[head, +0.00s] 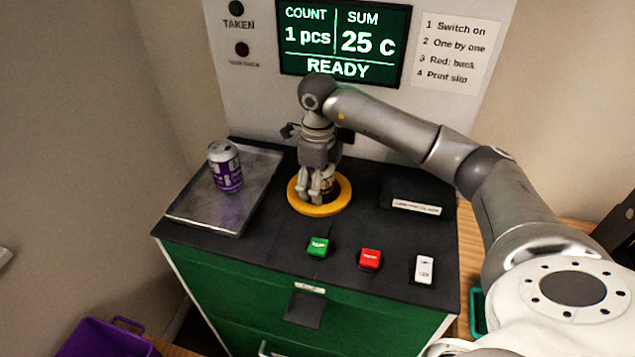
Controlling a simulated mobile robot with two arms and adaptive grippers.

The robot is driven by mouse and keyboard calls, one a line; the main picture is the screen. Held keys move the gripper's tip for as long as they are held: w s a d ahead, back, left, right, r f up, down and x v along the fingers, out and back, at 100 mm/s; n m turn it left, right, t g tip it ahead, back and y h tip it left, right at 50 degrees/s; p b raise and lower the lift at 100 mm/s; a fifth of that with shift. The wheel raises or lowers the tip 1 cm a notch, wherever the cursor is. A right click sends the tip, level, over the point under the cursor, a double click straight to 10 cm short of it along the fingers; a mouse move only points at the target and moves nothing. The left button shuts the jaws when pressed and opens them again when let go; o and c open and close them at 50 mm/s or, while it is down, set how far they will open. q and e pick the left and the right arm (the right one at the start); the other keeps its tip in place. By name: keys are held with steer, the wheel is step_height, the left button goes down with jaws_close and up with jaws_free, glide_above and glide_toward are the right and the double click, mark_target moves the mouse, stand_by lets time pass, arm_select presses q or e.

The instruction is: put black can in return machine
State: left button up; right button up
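The return machine has a black top (270,245) and a round opening with a yellow ring (299,206). My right gripper (317,192) points down into this ring. A dark can (329,184), which looks like the black can, shows at its fingers inside the ring. The fingers hide much of it, and I cannot tell whether they are closed on it or just beside it. My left gripper is not in view.
A purple and silver can (226,168) stands upright on a metal tray (203,208) to the left. Green (318,247), red (370,259) and white (425,269) buttons sit along the front. A purple crate (105,340) is at the lower left.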

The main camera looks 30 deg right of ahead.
steer(key=o, duration=0.5)
steer(key=shift+s+d+f, duration=0.1)
steer(key=shift+f, duration=0.6)
steer(key=shift+c, duration=0.2)
steer(key=shift+o, duration=0.7)
steer(key=shift+w+d, duration=0.2)
steer(key=shift+w, duration=0.05)
steer(key=shift+r, duration=0.1)
